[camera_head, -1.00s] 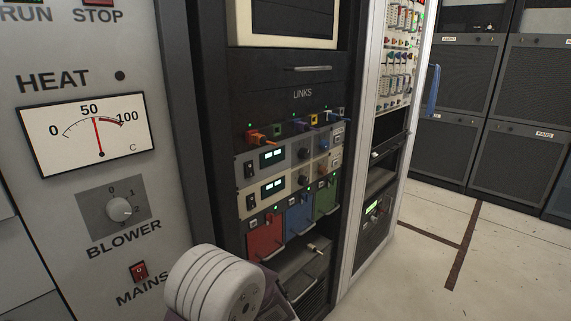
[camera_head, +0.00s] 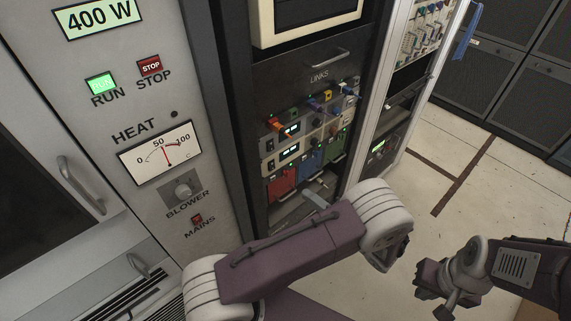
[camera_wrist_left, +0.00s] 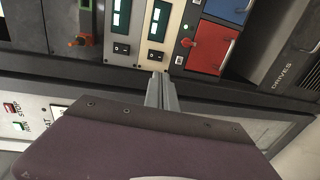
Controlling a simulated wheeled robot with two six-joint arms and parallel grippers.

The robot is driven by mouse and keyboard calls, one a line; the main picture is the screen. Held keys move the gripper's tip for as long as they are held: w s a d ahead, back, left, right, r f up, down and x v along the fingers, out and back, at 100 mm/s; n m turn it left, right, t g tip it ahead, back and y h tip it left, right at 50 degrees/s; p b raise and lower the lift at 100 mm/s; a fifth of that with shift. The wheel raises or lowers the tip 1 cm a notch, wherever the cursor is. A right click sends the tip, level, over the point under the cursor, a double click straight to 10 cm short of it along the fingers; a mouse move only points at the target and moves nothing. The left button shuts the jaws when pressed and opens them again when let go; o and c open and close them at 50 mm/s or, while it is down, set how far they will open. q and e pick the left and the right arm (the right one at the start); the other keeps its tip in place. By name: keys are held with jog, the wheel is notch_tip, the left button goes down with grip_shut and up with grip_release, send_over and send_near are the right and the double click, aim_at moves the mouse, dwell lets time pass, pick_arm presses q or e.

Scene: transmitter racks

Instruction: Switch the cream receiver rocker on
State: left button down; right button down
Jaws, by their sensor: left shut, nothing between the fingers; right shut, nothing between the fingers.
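The cream receiver (camera_head: 290,153) is the lower of two stacked units in the dark rack, under a grey one, with a lit display. Its small black rocker (camera_head: 271,164) is at its left end; its tilt is too small to tell. In the left wrist view the picture is turned sideways, and the cream receiver's rocker (camera_wrist_left: 155,55) shows just beyond the tips of my left gripper (camera_wrist_left: 160,82). That gripper is shut and empty; contact cannot be told. In the head view its tip (camera_head: 315,198) pokes out past my arm below the receiver. My right gripper (camera_head: 442,298) is shut and empty over the floor.
The grey receiver (camera_head: 285,133) above has a similar rocker. Red (camera_head: 282,184) and blue (camera_head: 307,168) drawers sit below. Cables and knobs stick out around them. The transmitter cabinet (camera_head: 150,110) stands left. Open floor (camera_head: 480,200) lies to the right.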

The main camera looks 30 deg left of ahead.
aim_at(273, 169)
pick_arm(q)
jog(key=shift+a, duration=0.15)
jog(key=x, duration=1.4)
jog(key=shift+s, duration=0.1)
